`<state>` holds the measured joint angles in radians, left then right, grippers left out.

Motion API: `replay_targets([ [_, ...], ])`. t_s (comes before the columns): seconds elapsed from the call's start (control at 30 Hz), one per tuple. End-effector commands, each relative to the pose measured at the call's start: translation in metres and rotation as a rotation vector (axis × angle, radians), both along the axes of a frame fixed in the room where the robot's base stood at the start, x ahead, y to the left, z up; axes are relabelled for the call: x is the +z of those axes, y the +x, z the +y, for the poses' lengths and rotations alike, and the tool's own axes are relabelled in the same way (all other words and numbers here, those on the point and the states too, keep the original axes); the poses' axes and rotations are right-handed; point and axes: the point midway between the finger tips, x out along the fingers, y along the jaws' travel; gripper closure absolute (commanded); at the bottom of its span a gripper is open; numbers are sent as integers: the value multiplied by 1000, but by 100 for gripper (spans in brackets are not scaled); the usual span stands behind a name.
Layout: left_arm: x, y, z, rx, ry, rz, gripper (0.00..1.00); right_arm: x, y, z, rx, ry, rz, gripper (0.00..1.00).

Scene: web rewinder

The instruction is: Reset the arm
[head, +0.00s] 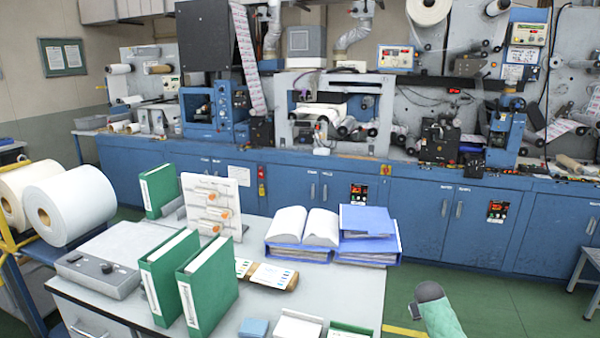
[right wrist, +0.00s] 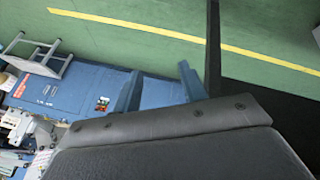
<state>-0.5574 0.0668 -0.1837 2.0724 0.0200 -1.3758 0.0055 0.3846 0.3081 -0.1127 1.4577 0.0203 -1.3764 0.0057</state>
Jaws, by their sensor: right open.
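My right gripper (right wrist: 160,72) shows in the right wrist view. Its two blue-grey fingers stand apart with nothing between them. Green floor and the blue machine cabinets lie beyond it, and it touches nothing that I can see. In the head view a grey-tipped, pale green rounded part rises from the bottom edge, right of the table; no gripper fingers can be made out on it. My left gripper is in neither view.
A light table (head: 108,240) holds green binders (head: 208,285), blue binders (head: 367,220), an open book (head: 303,226) and a control box (head: 97,270). Large white rolls (head: 70,203) stand at left. The rewinder's blue cabinets (head: 420,215) run behind. Green floor (head: 530,300) is open at right.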

Motion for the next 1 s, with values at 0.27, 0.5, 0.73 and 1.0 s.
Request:
replay_targets([
  [0.27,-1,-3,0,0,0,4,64,-85,-96,66,62,47,76,58],
  [0.5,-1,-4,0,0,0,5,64,-141,-191,120,106,98,139,58],
  [0.73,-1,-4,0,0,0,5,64,-177,-287,167,137,154,198,58],
  [1.0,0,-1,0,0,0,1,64,-198,-399,216,154,228,263,58],
])
